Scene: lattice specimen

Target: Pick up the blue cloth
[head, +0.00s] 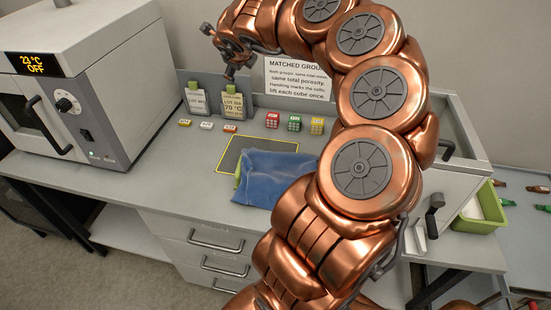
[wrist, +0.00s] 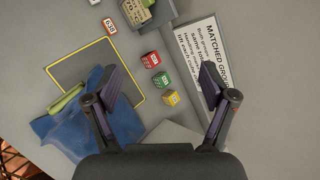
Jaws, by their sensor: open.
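The blue cloth (head: 275,178) lies crumpled on the grey bench top, over the front part of a dark mat with a yellow border. In the wrist view the cloth (wrist: 70,130) is at the lower left, partly hidden behind my gripper's left finger. A green object (wrist: 67,98) shows at the cloth's edge and is partly covered. My gripper (wrist: 160,88) is open and empty, above the bench, with its fingers apart. In the head view my gripper (head: 229,72) is at the back of the bench, behind the cloth and apart from it.
Red, green and yellow cubes (head: 294,123) stand behind the dark mat (head: 229,153). Two labelled holders (head: 232,105) and small tags are at the back left. A sign (head: 297,80) leans at the back. An oven (head: 88,75) stands left; a green bin (head: 482,213) is right.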

